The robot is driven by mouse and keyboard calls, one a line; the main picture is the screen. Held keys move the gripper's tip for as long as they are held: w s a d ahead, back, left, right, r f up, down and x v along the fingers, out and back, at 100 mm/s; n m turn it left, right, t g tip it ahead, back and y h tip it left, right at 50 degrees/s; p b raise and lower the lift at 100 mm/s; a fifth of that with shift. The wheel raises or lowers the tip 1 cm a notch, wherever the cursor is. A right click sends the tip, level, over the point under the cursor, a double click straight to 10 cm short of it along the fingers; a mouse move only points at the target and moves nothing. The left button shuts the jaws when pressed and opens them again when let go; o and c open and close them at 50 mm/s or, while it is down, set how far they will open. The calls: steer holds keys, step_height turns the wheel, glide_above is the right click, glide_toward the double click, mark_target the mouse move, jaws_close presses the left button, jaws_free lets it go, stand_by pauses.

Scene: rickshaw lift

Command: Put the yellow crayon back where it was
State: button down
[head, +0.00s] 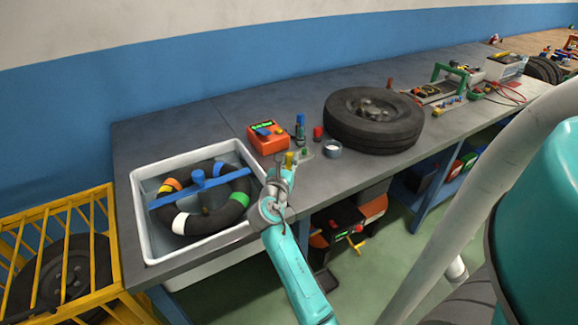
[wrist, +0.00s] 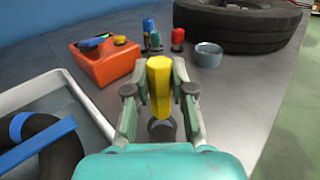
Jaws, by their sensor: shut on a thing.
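My gripper (wrist: 158,92) is shut on the yellow crayon (wrist: 159,80), which stands between the two fingers in the wrist view. In the head view the crayon (head: 289,158) shows as a small yellow piece at the end of my arm, near the bench's front edge and right of the white basin. My gripper (head: 282,170) partly hides its lower end. Behind it are an upright blue piece (head: 300,122) and a red piece (head: 318,133). I cannot tell whether the crayon touches the bench.
An orange box (head: 262,142) with blue and yellow pieces on it stands behind my gripper. The white basin (head: 143,225) holds a ring with coloured bands. A grey ring (head: 333,150) and a large tyre (head: 372,125) are to the right. A yellow cage (head: 105,215) stands at left.

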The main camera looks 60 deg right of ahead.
steer(key=shift+f, duration=1.15)
steer(key=shift+f, duration=0.15)
steer(key=c, duration=1)
jaws_free()
steer(key=shift+a, duration=0.3)
steer(key=v, duration=1.1)
steer(key=shift+s+a, duration=0.1)
steer(key=shift+a, duration=0.15)
